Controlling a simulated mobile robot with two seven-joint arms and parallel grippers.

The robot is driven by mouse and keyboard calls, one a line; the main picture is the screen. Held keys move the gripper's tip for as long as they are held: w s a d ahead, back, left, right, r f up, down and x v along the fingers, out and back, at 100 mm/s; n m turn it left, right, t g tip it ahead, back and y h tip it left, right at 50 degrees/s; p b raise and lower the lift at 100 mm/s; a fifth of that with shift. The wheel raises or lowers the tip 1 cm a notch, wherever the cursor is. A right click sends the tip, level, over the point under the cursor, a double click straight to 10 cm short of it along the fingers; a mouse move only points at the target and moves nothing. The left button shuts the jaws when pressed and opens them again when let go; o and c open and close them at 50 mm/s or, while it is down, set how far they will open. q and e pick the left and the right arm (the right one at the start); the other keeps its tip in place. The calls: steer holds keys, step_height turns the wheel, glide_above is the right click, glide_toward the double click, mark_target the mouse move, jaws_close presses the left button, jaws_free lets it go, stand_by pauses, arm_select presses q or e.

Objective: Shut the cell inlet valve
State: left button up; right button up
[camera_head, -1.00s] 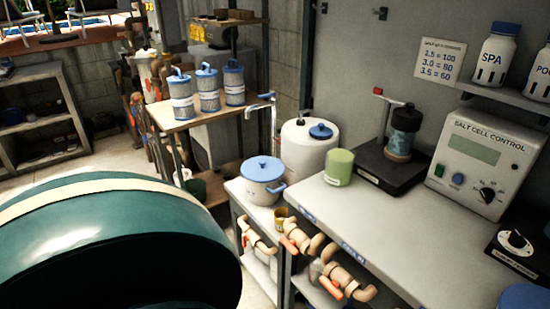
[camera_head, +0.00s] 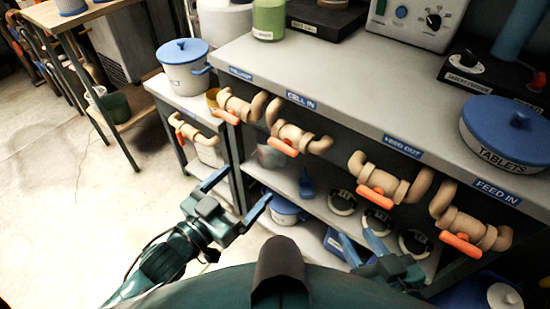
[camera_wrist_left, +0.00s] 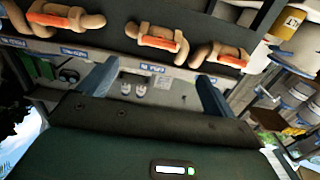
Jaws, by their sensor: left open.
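The cell inlet valve (camera_head: 290,132) is a tan pipe fitting under the bench edge, below the "CELL IN" label (camera_head: 301,102). Its orange handle (camera_head: 283,147) lies roughly along the pipe. My left gripper (camera_head: 237,193) is open and empty, below and left of this valve and apart from it.
Similar valves flank it: one at left (camera_head: 241,105), and the feed-out (camera_head: 385,183) and feed-in (camera_head: 466,227) valves at right. A smaller stand (camera_head: 170,92) holds a blue-lidded pot (camera_head: 187,68). Lower shelves (camera_head: 270,178) hold containers. Floor at left is clear.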

mark_target(281, 150)
arm_select(q)
steer(key=b+x, duration=0.1)
steer(key=x, duration=1.1)
steer(key=shift+s, duration=0.1)
arm_select(e)
steer(key=shift+d, duration=0.1)
arm_select(q)
steer(key=c, duration=1)
